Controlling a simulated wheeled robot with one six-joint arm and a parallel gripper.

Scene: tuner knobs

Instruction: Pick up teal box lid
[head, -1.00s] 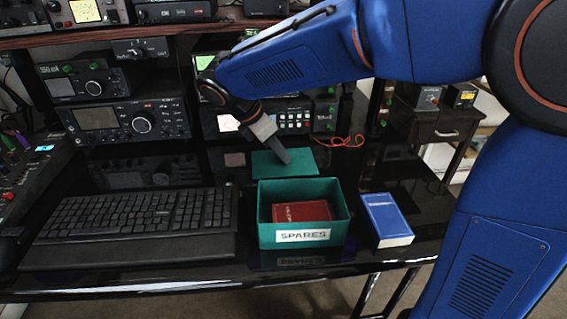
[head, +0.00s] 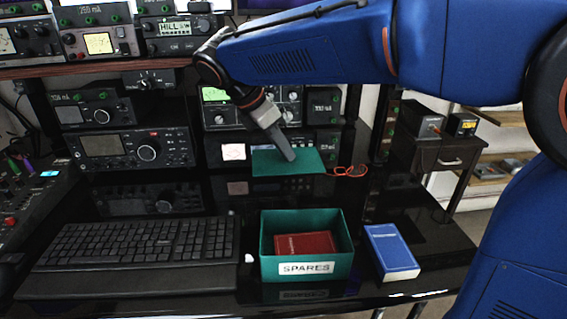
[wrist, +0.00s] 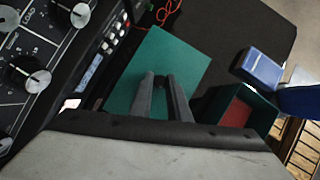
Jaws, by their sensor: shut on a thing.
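The teal box lid (head: 262,163) is a flat green panel behind the open box in the head view. It also shows in the wrist view (wrist: 165,60), under my fingers. My gripper (head: 291,157) is shut on the lid, and the lid appears to be held above the desk. In the wrist view my gripper's fingertips (wrist: 161,78) lie over the lid; the gripped part is hidden. The teal box (head: 304,267), labelled SPARES, stands open at the desk's front with a red book (head: 305,244) inside.
A blue book (head: 391,248) lies right of the box. A black keyboard (head: 140,245) lies to its left. Radio equipment (head: 130,148) lines the back under a shelf. A red cable (head: 349,171) lies right of the lid. Dark desk surface is free between lid and box.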

